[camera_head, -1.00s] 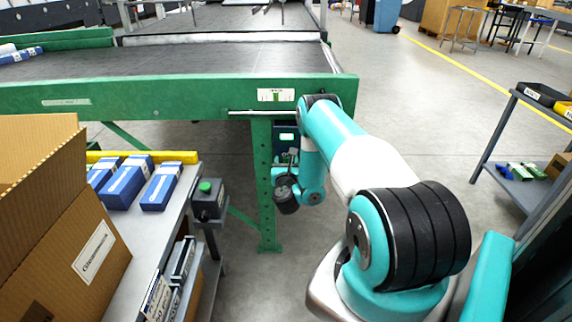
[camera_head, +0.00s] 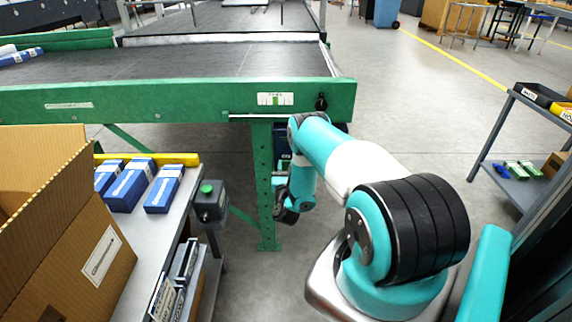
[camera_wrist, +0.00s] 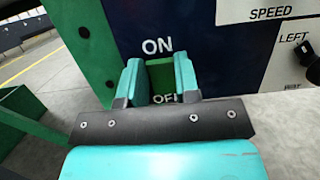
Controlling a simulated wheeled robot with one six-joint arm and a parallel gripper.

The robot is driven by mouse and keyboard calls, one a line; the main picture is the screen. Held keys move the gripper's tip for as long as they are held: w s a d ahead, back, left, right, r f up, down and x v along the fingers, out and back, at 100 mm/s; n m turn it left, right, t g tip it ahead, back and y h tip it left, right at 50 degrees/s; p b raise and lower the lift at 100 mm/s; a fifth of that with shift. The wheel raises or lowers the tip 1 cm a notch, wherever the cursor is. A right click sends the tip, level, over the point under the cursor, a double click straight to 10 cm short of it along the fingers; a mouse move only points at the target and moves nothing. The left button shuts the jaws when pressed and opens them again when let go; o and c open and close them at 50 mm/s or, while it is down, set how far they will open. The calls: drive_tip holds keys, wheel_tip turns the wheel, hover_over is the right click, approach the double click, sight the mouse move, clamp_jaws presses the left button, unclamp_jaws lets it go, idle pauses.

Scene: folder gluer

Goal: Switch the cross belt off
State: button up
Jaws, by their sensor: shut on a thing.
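In the wrist view, a dark blue panel (camera_wrist: 211,64) carries a white ON label (camera_wrist: 157,46) above an OFF label (camera_wrist: 164,97). A green switch piece (camera_wrist: 160,80) sits between the two labels. My gripper (camera_wrist: 158,76) has one teal finger on each side of it and is shut on it. The gripper body partly covers the OFF label. In the head view the blue panel (camera_head: 280,137) shows only in part under the green conveyor beam (camera_head: 180,101); my arm and the green leg hide the switch and the fingertips.
Right of the switch is a white panel with SPEED and LEFT labels and a black knob (camera_wrist: 306,60). A green perforated leg (camera_head: 266,190) stands close to my wrist. A bench with blue boxes (camera_head: 125,188) and a green-button box (camera_head: 209,203) is left. A shelf (camera_head: 520,180) stands right.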

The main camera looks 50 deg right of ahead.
drive_tip(key=shift+f, duration=0.1)
drive_tip(key=o, duration=0.9)
wheel_tip(320, 180, up, 20)
drive_tip(key=p, duration=0.3)
